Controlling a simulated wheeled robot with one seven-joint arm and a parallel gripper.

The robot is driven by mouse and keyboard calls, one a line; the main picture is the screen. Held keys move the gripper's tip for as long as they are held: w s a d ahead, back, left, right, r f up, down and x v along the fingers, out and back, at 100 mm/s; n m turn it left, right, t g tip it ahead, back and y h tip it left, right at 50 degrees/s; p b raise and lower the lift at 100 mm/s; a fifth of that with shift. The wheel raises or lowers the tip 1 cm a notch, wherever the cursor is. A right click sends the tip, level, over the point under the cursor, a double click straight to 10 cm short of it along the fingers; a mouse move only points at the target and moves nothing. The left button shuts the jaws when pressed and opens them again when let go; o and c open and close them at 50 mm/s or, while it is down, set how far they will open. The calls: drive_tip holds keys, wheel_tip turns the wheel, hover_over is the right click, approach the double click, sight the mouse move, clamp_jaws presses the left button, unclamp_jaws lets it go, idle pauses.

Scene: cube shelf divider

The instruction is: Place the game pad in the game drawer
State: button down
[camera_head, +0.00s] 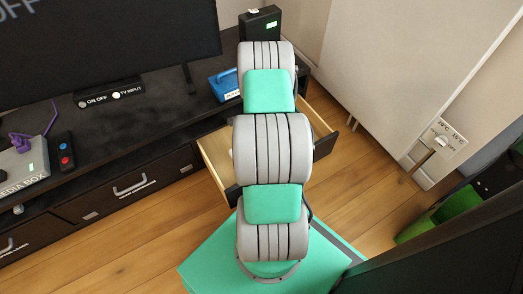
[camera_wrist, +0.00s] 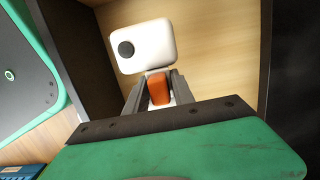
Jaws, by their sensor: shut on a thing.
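The game pad (camera_wrist: 145,46) is white with a round black stick and shows in the wrist view. My gripper (camera_wrist: 158,88) is shut on it at an orange part between the fingers. Behind the pad is the light wooden inside of the game drawer (camera_wrist: 220,50), with a dark panel at the left. I cannot tell whether the pad touches the drawer floor. In the head view the drawer (camera_head: 214,153) is pulled open under the black cabinet. My arm hides its middle, along with my gripper and most or all of the pad.
A blue box (camera_head: 224,85) and a black device (camera_head: 260,24) stand on the cabinet top (camera_head: 150,95). A media box (camera_head: 22,170) and a remote (camera_head: 64,151) are at the left. A closed drawer (camera_head: 125,187) is left of the open one. A pale wall panel (camera_head: 400,70) stands at the right.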

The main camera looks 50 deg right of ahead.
wheel_tip(320, 180, down, 10)
drive_tip(key=b, duration=0.4)
drive_tip(key=shift+r, duration=0.1)
drive_tip(key=c, duration=1.1)
unclamp_jaws()
drive_tip(key=r+p, duration=0.1)
drive_tip(key=r, duration=0.3)
drive_tip(key=d+r+p, duration=0.1)
drive_tip(key=r+p, duration=0.1)
drive_tip(key=r, duration=0.2)
drive_tip(key=r+p, duration=0.2)
drive_tip(key=r, duration=0.2)
drive_tip(key=shift+s+d+r, duration=0.1)
drive_tip(key=shift+s+d, duration=0.1)
drive_tip(key=shift+d, duration=0.05)
drive_tip(key=w+a+r+n+h, duration=0.1)
drive_tip(key=w+a+r+n, duration=0.1)
drive_tip(key=a+r+n, duration=0.5)
drive_tip(key=w+a+r+n, duration=0.2)
drive_tip(key=a+r+n, duration=0.2)
drive_tip(key=a+r, duration=0.75)
drive_tip(key=s+a+r+n, duration=0.5)
drive_tip(key=s+a+r+n+t, duration=0.1)
drive_tip(key=s+a+r+n, duration=0.4)
drive_tip(key=shift+s+a+r+h, duration=0.3)
drive_tip(key=shift+s+a+r, duration=0.05)
